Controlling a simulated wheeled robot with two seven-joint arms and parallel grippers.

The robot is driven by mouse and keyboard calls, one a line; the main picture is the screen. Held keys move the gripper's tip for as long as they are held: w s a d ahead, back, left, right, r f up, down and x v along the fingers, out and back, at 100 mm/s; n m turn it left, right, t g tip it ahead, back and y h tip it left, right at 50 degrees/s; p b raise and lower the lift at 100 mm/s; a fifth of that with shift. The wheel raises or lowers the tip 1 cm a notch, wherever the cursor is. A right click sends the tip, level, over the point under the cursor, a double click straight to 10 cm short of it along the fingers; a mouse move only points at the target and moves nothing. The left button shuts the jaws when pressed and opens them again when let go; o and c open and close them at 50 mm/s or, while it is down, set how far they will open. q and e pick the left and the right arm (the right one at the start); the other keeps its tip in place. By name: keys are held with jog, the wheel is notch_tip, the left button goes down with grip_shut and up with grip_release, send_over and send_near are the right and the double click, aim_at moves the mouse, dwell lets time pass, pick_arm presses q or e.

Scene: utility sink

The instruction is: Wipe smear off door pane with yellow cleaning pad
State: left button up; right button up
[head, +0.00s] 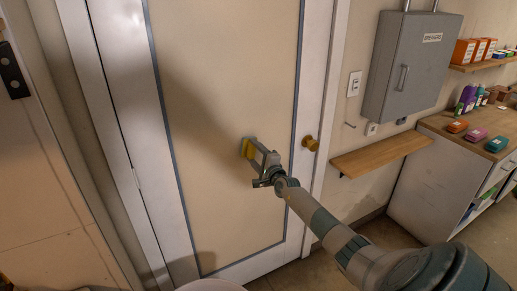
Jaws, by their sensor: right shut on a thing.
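The door pane (225,75) is a large cream panel with a grey-blue border, set in a white door. A yellow cleaning pad (247,149) is at the lower middle of the pane, held by my right gripper (256,153). The pad looks to be against the pane or very close to it; I cannot tell whether it touches. No smear stands out clearly; a broad darker area on the pane looks like shadow. My right arm comes in from the lower right. My left gripper is out of view.
A wooden shelf (382,154), a grey electrical box (410,68) and a light switch (354,83) are on the right wall. A wooden-topped counter (475,130) holds coloured items at the far right.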

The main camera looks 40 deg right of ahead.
jog(key=shift+a, duration=0.3)
jog(key=shift+w+a+r+p, duration=0.1)
jog(key=shift+w+a+p, duration=0.1)
jog(key=shift+a+p, duration=0.6)
jog(key=shift+w+a+p, duration=0.15)
jog(key=shift+a+p, duration=0.5)
jog(key=shift+a, duration=0.2)
